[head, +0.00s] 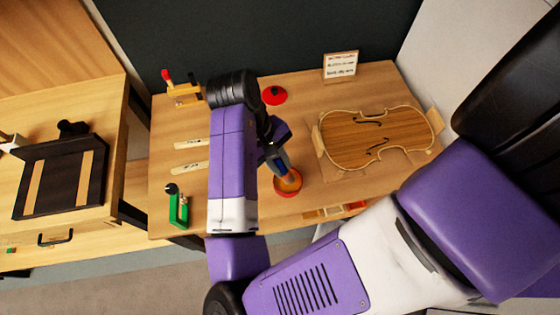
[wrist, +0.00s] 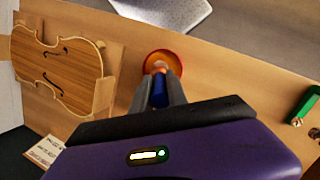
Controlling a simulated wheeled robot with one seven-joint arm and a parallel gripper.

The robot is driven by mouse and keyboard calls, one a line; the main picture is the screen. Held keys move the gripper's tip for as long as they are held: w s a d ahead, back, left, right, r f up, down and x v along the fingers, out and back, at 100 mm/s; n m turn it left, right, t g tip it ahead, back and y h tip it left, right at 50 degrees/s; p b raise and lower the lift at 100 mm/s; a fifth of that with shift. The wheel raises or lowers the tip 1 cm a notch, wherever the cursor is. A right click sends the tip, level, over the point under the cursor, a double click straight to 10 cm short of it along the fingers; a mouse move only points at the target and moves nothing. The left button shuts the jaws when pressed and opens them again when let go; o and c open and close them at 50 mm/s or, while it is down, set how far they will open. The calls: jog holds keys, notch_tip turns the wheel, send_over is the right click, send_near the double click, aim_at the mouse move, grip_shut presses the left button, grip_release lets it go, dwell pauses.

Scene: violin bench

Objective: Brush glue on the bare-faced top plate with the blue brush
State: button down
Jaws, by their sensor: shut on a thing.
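The violin top plate (head: 348,152) lies flat on the bench at the right, with its wooden face and two f-holes showing; it is at the left in the wrist view (wrist: 50,72). My gripper (head: 277,160) is over the orange-red pot (head: 289,190), left of the plate. In the wrist view my gripper (wrist: 161,88) is shut on the blue brush (wrist: 158,99), which points at the pot (wrist: 150,58). The brush tip is over or inside the pot; I cannot tell whether it touches glue. My fingers hide much of the brush.
Wooden blocks (head: 433,120) stand at the plate's ends. A red disc with a black knob (head: 272,97) and a card (head: 341,65) are at the back. A green clamp (head: 178,208), a red-handled wooden clamp (head: 184,94) and labelled sticks (head: 190,143) are at the left.

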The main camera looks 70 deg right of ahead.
aim_at(280, 160)
jog(key=shift+f, duration=0.6)
dwell(1.6)
jog(key=shift+r, duration=0.1)
notch_tip(280, 160, up, 5)
jog(key=p, duration=0.4)
jog(key=shift+p, duration=0.35)
jog(key=shift+r+p, duration=0.55)
jog(key=shift+r, duration=0.45)
jog(key=shift+s, duration=0.1)
